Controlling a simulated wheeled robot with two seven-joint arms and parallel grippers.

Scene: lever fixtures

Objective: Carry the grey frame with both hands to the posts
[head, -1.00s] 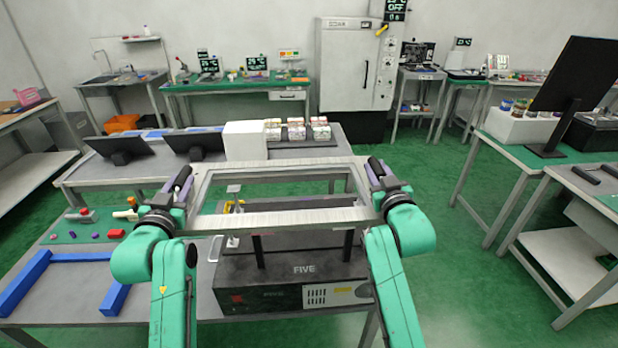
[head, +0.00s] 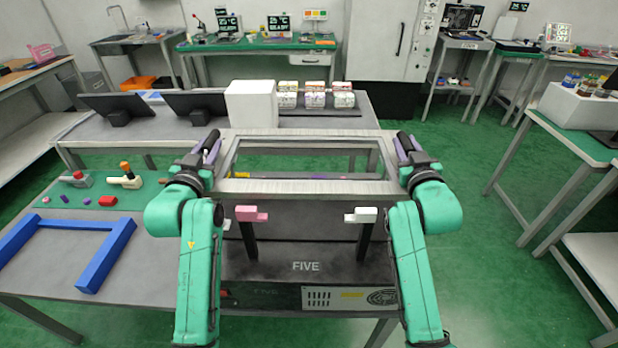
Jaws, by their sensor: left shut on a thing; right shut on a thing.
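The grey frame (head: 304,187) is a flat rectangular metal frame, held up level between my two hands. My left gripper (head: 208,153) is shut on its left side. My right gripper (head: 405,152) is shut on its right side. Two black posts stand on the dark box marked FIVE (head: 306,266), nearer to me than the frame's front bar. The left post (head: 249,242) has a pink lever piece (head: 252,213) on top, and the right post (head: 364,243) has a white one (head: 361,215). The frame looks clear of both posts.
A blue U-shaped piece (head: 108,256) lies on the left of the table. Behind it, a green board (head: 84,196) holds small coloured parts. Green floor is open at right.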

